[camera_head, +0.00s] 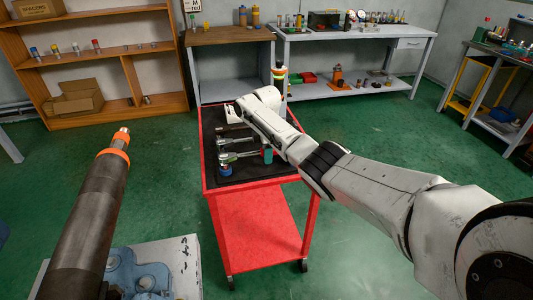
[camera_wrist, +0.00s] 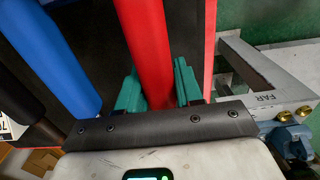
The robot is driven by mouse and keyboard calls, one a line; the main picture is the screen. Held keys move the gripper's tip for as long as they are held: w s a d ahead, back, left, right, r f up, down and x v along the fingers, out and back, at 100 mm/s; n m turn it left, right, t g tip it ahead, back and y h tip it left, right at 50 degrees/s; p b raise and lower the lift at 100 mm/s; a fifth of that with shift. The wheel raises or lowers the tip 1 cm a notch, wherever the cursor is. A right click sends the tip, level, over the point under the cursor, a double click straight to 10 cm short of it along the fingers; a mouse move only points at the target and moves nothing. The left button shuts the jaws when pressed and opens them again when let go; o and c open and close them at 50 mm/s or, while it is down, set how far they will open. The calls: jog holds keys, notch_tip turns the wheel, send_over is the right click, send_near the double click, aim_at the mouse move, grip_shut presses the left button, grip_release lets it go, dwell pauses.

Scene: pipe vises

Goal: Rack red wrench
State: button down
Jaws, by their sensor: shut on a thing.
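The red wrench's handle (camera_wrist: 148,45) runs up the middle of the wrist view, between the two teal finger pads of my gripper (camera_wrist: 156,88). My gripper is shut on it. A blue handle (camera_wrist: 55,50) lies just left of it, apart from the fingers. In the head view my gripper (camera_head: 267,154) is low over the black top of the red cart, by its right side. Metal wrench heads (camera_head: 228,157) lie on the cart top to its left. The far end of the red wrench is out of the wrist view, and my arm hides part of the cart in the head view.
The red cart (camera_head: 262,187) stands on green floor. A large dark pipe (camera_head: 90,215) with an orange collar rises at left, near a blue vise (camera_head: 140,275). A grey bracket marked FAR (camera_wrist: 268,98) shows right in the wrist view. Workbenches and shelves line the back.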

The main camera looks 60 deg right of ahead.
jog(key=shift+f, duration=0.1)
jog(key=c, duration=0.7)
grip_release()
jog(key=shift+o, duration=0.2)
jog(key=shift+f, duration=0.1)
notch_tip(320, 180, up, 11)
jog(key=shift+f, duration=0.1)
